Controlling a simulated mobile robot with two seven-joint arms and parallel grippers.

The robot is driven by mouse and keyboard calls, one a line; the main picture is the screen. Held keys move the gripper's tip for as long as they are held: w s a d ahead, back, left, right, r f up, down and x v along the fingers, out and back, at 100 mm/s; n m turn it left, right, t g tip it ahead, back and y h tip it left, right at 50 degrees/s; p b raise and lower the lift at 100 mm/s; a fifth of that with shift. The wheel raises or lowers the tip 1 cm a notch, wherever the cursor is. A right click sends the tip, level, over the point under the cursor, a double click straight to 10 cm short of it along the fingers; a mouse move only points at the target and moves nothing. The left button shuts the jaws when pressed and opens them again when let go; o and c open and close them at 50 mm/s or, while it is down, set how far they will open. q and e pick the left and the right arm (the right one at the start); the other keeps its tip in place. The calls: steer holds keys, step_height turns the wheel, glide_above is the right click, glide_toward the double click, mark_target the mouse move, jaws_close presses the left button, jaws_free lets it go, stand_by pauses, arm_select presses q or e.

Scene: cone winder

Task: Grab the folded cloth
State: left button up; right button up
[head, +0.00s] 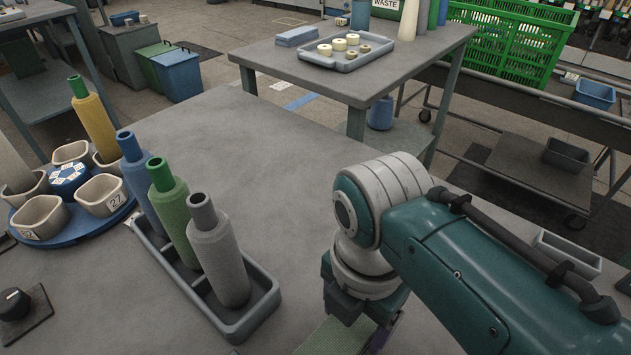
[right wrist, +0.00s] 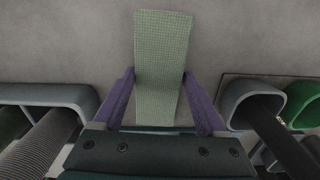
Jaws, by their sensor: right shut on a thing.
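The folded cloth (head: 333,337) is pale green with a fine grid texture and shows at the bottom edge of the head view, partly hidden by my right gripper. In the right wrist view the cloth (right wrist: 160,65) runs as a long strip between the two purple fingers and out beyond them. My right gripper (right wrist: 160,98) is shut on the cloth, low over the grey table. In the head view my right gripper (head: 372,335) is mostly hidden by its own wrist. My left gripper is not in view.
A grey tray (head: 262,318) with blue, green and grey cones stands left of my right arm. A blue turntable (head: 85,228) with several cups is farther left. A white open box (head: 567,254) lies at the right. The table's middle (head: 270,150) is clear.

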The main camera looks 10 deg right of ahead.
steer(key=c, duration=0.6)
